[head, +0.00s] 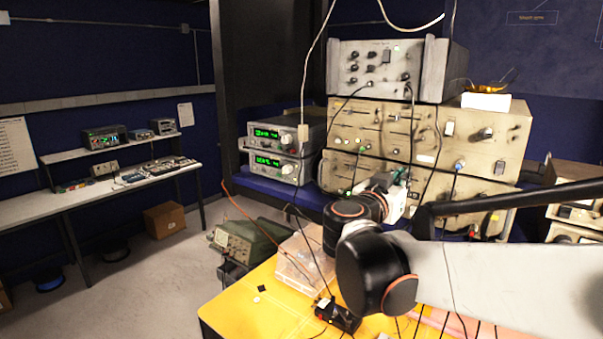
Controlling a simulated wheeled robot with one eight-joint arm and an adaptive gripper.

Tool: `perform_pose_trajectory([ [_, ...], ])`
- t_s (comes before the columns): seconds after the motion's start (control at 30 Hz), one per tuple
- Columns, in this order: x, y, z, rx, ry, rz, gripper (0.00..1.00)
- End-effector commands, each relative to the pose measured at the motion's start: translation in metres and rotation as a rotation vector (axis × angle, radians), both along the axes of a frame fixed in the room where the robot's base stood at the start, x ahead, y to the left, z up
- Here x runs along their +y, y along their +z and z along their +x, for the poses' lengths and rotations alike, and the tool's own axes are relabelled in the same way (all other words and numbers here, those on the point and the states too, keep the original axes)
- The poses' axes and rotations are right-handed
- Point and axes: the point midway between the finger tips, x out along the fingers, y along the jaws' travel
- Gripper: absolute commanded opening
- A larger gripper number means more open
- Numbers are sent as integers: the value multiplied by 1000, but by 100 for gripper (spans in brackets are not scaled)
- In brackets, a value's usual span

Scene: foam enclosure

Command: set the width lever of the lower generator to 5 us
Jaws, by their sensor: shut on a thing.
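The lower generator (478,178) is a worn beige unit with knobs and slide levers, below a similar upper generator (468,120) in the stack. My gripper (399,180) is at the left-centre of the lower generator's front panel, seen from behind. It is shut on a small part there, apparently the width lever. The fingertips, the lever and its scale marks are hidden or too small to read, so I cannot tell the setting.
A silver instrument (385,68) tops the stack, and cables hang down the panels near my gripper. A yellow table (240,312) holds a clear plastic box (302,268) and a small black device (338,315). Green-display units (278,150) stand at left.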

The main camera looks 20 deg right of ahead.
Motion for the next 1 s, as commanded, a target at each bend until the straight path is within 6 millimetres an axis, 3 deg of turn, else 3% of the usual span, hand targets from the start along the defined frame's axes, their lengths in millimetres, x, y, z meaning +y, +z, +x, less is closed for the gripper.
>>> perform_pose_trajectory([
  [0.07, 1, 2, -6, 0, 3, -5, 0],
  [0.1, 1, 2, -6, -1, 3, -6, 11],
  [0.2, 1, 2, -6, 0, 4, -5, 28],
  [0.63, 8, 1, -10, 0, 6, -4, 28],
  [1.0, 59, 1, -48, 0, 6, -4, 28],
])
